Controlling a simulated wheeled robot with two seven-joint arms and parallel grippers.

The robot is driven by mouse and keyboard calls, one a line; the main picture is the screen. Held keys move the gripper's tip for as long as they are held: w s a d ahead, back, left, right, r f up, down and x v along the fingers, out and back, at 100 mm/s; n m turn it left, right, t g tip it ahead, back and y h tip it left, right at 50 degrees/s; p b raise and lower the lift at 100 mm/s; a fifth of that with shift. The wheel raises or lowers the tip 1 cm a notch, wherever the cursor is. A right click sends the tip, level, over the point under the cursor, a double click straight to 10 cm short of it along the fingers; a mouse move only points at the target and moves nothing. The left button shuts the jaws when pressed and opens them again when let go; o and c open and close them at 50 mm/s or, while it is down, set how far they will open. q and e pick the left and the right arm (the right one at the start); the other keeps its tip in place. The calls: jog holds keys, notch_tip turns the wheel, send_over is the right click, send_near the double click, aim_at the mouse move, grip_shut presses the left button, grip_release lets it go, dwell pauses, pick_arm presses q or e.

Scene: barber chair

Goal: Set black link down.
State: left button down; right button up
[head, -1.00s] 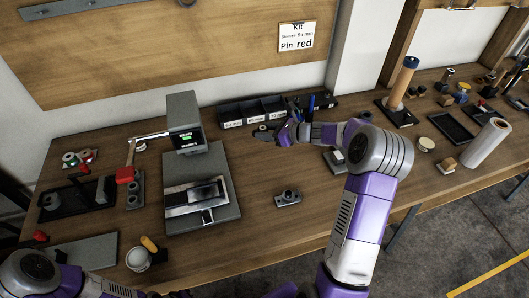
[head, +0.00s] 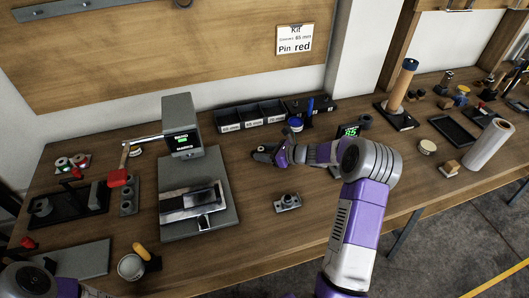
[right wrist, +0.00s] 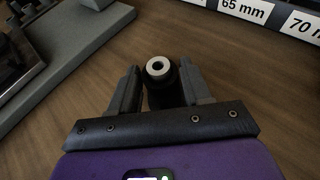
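The black link (right wrist: 163,78), a dark cylindrical piece with a pale metal ring at its end, sits between the two fingers of my right gripper (right wrist: 160,88) in the right wrist view. The fingers look closed against its sides. In the head view my right gripper (head: 262,153) is over the wooden table, in front of the labelled bins and right of the grey press; the link is too small there to make out clearly. My left gripper is not visible; only part of the left arm shows at the lower left corner.
The labelled bins (head: 250,117) stand behind the gripper. The grey press (head: 196,207) is to the left, and a small metal block (head: 288,203) lies nearer. Bare table lies around the gripper.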

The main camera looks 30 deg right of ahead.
jog(key=o, duration=0.4)
jog(key=shift+r, duration=0.25)
jog(key=p+v, duration=0.3)
jog(key=v, duration=0.9)
